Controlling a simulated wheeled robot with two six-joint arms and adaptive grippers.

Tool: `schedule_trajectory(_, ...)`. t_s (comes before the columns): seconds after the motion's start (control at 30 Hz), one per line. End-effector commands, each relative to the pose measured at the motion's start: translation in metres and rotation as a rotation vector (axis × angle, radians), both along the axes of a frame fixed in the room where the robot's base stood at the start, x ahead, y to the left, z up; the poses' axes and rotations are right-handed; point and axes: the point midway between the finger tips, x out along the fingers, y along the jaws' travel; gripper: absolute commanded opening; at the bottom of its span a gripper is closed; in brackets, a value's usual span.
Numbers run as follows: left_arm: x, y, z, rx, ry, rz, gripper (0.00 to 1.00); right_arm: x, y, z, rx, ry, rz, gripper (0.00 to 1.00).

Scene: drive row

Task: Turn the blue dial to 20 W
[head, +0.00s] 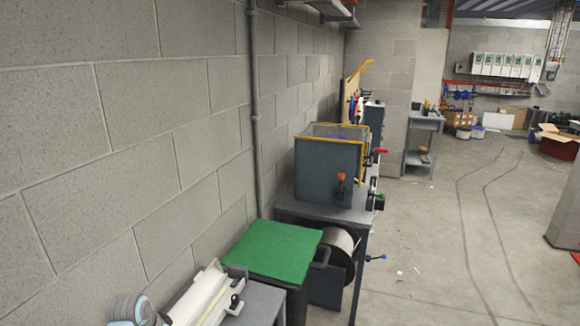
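I cannot make out a blue dial with a watt scale in the head view. A small blue-tipped handle (383,257) sticks out to the right below the grey workbench (318,214), beside a dark drum (338,252). It is too small to tell whether it is a dial, and no markings are readable. Neither of my grippers shows clearly. A grey and light-blue rounded part at the bottom left edge looks like a link of my arm.
A row of equipment runs along the block wall at left: a green-topped bin (275,248), a grey box with yellow trim (328,172), and a white device (203,297) in front. A grey shelf (424,120) stands further back. The concrete floor (430,235) at right is mostly clear.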

Motion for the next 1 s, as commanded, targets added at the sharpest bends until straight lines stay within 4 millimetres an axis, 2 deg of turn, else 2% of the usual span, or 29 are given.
schedule_trajectory(1.0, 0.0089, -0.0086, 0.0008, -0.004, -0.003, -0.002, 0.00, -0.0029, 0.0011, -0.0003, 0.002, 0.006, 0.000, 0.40)
